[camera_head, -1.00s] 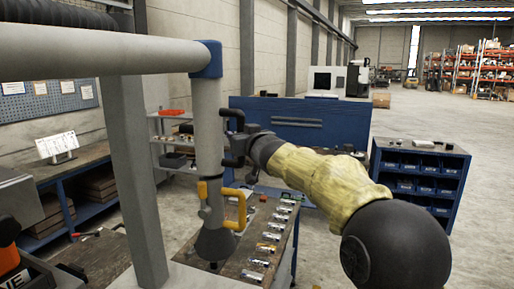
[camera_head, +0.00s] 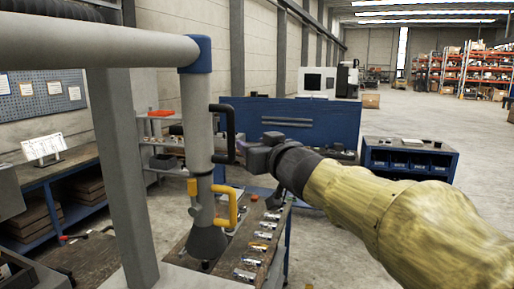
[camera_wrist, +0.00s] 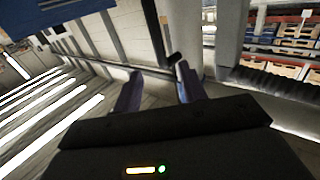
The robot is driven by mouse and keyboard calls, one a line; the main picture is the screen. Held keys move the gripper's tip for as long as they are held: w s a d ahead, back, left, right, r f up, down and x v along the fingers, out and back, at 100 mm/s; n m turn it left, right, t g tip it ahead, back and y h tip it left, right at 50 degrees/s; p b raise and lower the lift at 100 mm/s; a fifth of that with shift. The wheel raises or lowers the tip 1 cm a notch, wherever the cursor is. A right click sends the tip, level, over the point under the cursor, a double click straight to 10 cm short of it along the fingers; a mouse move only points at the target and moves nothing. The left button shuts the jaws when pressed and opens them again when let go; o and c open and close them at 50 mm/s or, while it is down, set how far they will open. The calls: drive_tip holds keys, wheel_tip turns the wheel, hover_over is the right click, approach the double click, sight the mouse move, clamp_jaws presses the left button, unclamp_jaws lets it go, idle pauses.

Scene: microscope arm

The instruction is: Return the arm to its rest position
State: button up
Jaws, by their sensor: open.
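A grey jointed arm with a blue elbow (camera_head: 194,53) hangs down on the left of the head view and ends in a dark cone-shaped hood (camera_head: 207,243). A black handle (camera_head: 230,134) sits on its upright tube, and a yellow handle (camera_head: 227,207) sits lower down. My gripper (camera_head: 252,152) is just right of the black handle, with a visible gap between them. In the wrist view my two fingers (camera_wrist: 159,75) are spread, with nothing clearly held between them. A small dark shape beyond the fingertips is too unclear to name.
A bench (camera_head: 262,240) with several small parts stands below and behind the hood. A blue cabinet (camera_head: 300,122) and a blue bin rack (camera_head: 408,158) stand behind my arm. A grey post (camera_head: 125,190) stands left of the hanging tube. Open floor lies at the right.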

drive_tip(key=shift+s+d, duration=0.15)
drive_tip(key=shift+s, duration=0.1)
drive_tip(key=s+d+f+m+g+h+b, duration=0.1)
drive_tip(key=s+d+f+m+g+h, duration=0.3)
drive_tip(key=f, duration=0.8)
drive_tip(key=w+d+f+g+h+b, duration=0.1)
drive_tip(key=d+f+h+b, duration=0.15)
drive_tip(key=d+f, duration=0.7)
drive_tip(key=s+f+g, duration=0.4)
drive_tip(key=s+f, duration=0.5)
drive_tip(key=f, duration=0.3)
drive_tip(key=s+f+m+g+h+b, duration=0.1)
drive_tip(key=s+f+g, duration=0.3)
drive_tip(key=s+f, duration=0.5)
wheel_tip(320, 180, down, 3)
drive_tip(key=shift+s+a+f+g, duration=0.2)
drive_tip(key=shift+s+a+g, duration=0.15)
drive_tip(key=shift+s+g, duration=0.05)
